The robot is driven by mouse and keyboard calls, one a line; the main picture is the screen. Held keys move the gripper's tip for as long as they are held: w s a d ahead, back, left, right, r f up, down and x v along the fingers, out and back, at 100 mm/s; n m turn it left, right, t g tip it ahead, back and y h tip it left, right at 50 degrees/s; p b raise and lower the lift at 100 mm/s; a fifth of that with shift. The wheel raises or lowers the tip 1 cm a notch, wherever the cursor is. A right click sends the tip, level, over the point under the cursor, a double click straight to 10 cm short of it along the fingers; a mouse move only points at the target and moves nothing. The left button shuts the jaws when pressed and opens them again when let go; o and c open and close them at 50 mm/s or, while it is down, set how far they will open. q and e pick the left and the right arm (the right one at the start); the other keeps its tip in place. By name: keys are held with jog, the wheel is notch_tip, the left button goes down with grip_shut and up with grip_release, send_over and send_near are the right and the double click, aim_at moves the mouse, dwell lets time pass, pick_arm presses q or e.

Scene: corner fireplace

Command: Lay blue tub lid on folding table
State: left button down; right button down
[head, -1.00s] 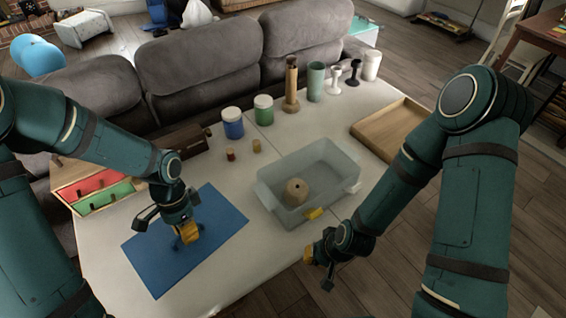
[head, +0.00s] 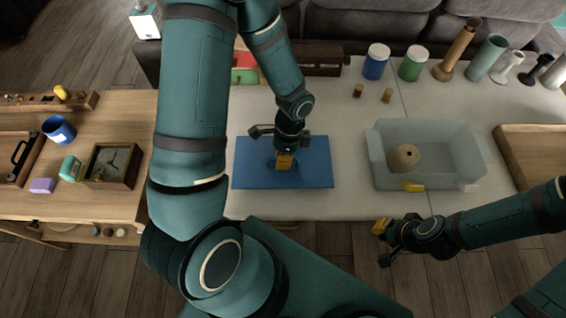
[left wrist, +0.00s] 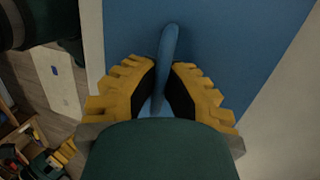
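The blue tub lid (head: 252,170) is a flat blue rectangle with a raised handle. It lies level at or just over the white folding table (head: 350,205), left of the tub; I cannot tell whether it touches. My left gripper (head: 284,165) is above its middle. In the left wrist view, the yellow fingers (left wrist: 165,68) are closed around the lid's blue handle (left wrist: 167,45), one on each side. My right gripper (head: 382,240) is off the table's front edge, with no object visible in it; its finger gap is too small to judge.
A clear tub (head: 450,180) holding a tan round object (head: 404,158) stands right of the lid. Blue (head: 376,66) and green (head: 412,66) jars and other items line the back. A wooden tray (head: 515,165) is at right. A wooden desk (head: 120,205) stands at left.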

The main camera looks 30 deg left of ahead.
pick_arm(q)
notch_tip(320, 180, down, 2)
jog(key=shift+f, duration=0.15)
jog(key=c, duration=1.1)
grip_release()
jog(key=shift+c, duration=0.2)
jog(key=p+v, duration=0.2)
jog(key=v, duration=1)
jog(key=shift+p, duration=0.3)
